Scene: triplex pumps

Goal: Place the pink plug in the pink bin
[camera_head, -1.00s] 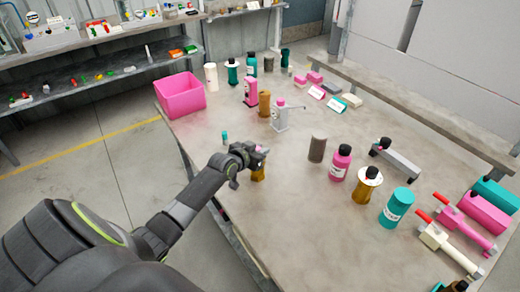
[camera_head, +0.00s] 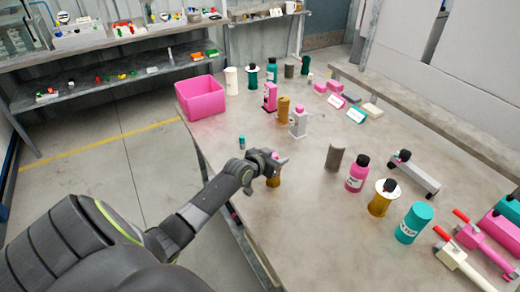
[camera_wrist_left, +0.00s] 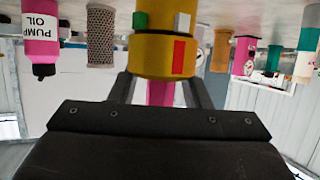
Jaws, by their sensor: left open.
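The pink plug (camera_wrist_left: 160,93) sits on a yellow cylinder (camera_wrist_left: 163,55), which looks upside down in the left wrist view. In the head view a small bit of the plug (camera_head: 275,155) shows at my left gripper (camera_head: 277,163), and the cylinder (camera_head: 273,182) stands just below. My left gripper (camera_wrist_left: 158,92) is open, with one finger on each side of the plug; contact cannot be told. The pink bin (camera_head: 203,97) stands at the table's far left corner. My right gripper is not in view.
A small teal cylinder (camera_head: 242,142) stands near the left table edge. Bare tabletop (camera_head: 235,122) lies between the bin and the gripper.

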